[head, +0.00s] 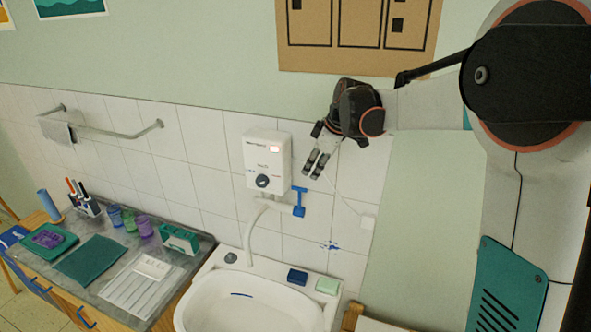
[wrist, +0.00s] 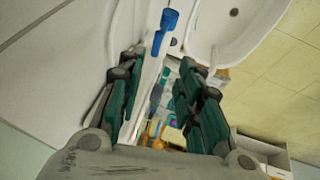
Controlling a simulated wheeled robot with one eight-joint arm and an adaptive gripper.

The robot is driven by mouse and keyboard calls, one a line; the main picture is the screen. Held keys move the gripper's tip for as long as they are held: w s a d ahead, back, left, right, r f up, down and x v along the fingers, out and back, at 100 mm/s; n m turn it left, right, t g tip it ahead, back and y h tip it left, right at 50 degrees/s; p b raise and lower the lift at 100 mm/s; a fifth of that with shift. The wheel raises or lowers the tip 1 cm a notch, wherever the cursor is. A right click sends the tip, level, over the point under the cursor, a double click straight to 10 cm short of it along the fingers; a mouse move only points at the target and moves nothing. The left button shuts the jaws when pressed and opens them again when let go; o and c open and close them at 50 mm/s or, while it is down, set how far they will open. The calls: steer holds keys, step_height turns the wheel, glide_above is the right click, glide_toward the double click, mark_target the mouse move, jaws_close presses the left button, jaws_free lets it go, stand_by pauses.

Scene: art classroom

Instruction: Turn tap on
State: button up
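A white water heater (head: 267,160) with a dark knob hangs on the tiled wall. A blue tap lever (head: 299,201) sticks out at its lower right, above the white sink (head: 250,307). A pale curved spout (head: 254,232) runs down below the heater. My gripper (head: 317,164) is to the right of the heater and above the lever, with its fingers pointing down. In the wrist view my gripper (wrist: 161,57) is open and empty. The blue lever (wrist: 165,28) shows just beyond the fingertips, apparently apart from them.
A blue block (head: 297,277) and a green block (head: 327,286) lie on the sink's back rim. A counter (head: 92,277) at left holds jars, trays and pens. A towel rail (head: 120,133) is on the wall at left. A cord runs to a white outlet (head: 367,222).

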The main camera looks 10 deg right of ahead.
mark_target(300, 189)
steer(key=x, duration=0.4)
steer(key=p+x, duration=0.1)
steer(key=x, duration=0.8)
steer(key=shift+w+f, duration=0.3)
steer(key=shift+w, duration=0.15)
jaws_close()
